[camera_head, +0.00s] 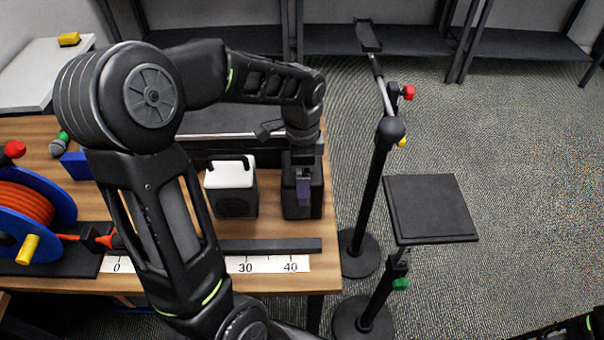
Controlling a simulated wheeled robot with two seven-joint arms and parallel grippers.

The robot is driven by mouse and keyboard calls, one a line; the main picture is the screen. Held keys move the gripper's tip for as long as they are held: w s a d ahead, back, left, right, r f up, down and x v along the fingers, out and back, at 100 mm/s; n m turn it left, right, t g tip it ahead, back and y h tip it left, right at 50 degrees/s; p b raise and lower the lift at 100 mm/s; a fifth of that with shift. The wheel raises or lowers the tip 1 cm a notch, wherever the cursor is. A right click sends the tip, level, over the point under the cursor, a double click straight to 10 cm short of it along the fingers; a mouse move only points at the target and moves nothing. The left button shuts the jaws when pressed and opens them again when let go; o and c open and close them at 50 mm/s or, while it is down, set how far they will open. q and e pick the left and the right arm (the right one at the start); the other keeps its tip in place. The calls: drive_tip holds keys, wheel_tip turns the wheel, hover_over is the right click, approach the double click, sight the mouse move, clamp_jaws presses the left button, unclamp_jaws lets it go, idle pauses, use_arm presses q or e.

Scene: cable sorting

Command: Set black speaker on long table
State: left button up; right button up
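The black speaker (314,198), a dark upright box, stands at the right end of the long wooden table (265,221). My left arm arches over the table and its gripper (303,172) points down at the top of the black speaker. A greyish-purple piece shows in front of the speaker's face. The fingertips blend into the dark box, so I cannot tell whether they are closed on it.
A blue cable reel (62,206) with orange cable stands at the left. A ruler strip (267,264) lies along the table's front. Two black stands, one with a flat square plate (430,208), stand close to the table's right edge. Dark shelves (375,40) line the back; carpet right is clear.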

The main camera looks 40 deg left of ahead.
use_arm(q)
drive_tip(key=shift+f, duration=0.1)
drive_tip(key=o, duration=1.7)
wheel_tip(320, 180, up, 12)
drive_tip(key=shift+r, duration=0.2)
